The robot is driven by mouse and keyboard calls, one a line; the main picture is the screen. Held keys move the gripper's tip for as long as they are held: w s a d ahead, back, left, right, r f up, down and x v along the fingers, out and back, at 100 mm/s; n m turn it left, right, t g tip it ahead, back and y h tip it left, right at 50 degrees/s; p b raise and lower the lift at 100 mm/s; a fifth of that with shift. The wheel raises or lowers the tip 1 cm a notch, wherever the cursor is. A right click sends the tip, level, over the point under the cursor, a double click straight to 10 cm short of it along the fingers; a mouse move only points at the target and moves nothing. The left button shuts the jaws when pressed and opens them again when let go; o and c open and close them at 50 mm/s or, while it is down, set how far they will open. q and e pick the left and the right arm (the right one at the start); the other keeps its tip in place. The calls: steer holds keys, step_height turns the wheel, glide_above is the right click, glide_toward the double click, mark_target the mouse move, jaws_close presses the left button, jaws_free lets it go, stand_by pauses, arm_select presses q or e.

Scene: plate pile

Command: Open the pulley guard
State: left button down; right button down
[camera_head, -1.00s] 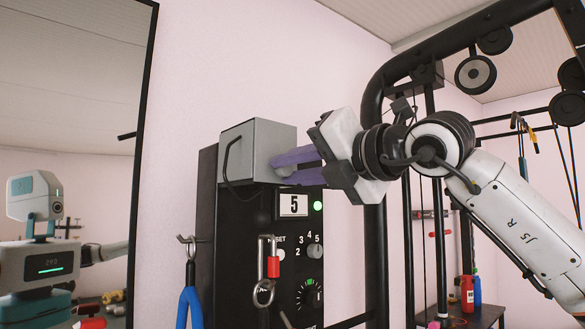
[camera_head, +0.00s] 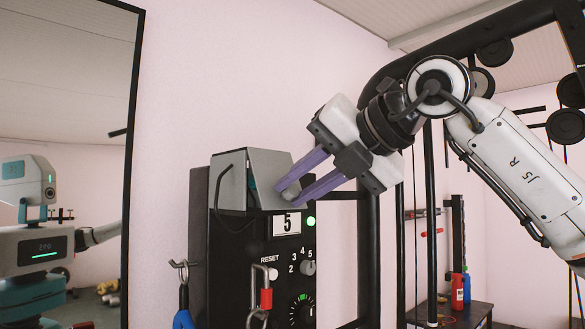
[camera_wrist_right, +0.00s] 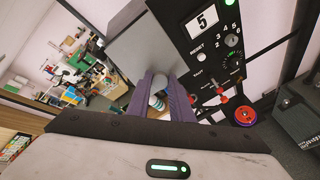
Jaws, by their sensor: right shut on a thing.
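The grey pulley guard (camera_head: 268,168) sits on top of the black machine housing (camera_head: 200,235). Its front panel is swung partly outward, with a dark gap and a bit of teal between panel and side. My right gripper (camera_head: 292,190) comes from the upper right. Its purple fingers are shut on the guard's small grey knob, which also shows between the fingers in the right wrist view (camera_wrist_right: 159,82). The grey panel (camera_wrist_right: 137,50) fills the upper middle there. Much of the guard's inside is hidden. My left gripper is not in view.
Below the guard are a display (camera_head: 287,224) reading 5, a green light, dials and a reset button. A mirror (camera_head: 60,110) stands at the left. Black gym-frame bars (camera_head: 370,250) rise behind my right arm.

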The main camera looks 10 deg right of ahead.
steer(key=shift+s+d+r+g+h+p, duration=0.1)
steer(key=shift+s+r+g+h+p, duration=0.1)
steer(key=shift+r, duration=0.15)
steer(key=shift+s+d+r+g+h+p, duration=0.1)
steer(key=shift+r+g+h+p, duration=0.1)
steer(key=shift+r, duration=0.1)
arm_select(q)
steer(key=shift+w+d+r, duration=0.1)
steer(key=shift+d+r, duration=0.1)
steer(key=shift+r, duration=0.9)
arm_select(e)
steer(key=shift+s+d+r+g, duration=0.1)
steer(key=shift+s+r+g, duration=0.05)
steer(key=shift+g, duration=0.25)
steer(key=shift+h, duration=0.3)
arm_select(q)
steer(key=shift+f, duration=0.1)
arm_select(e)
steer(key=shift+d, duration=0.1)
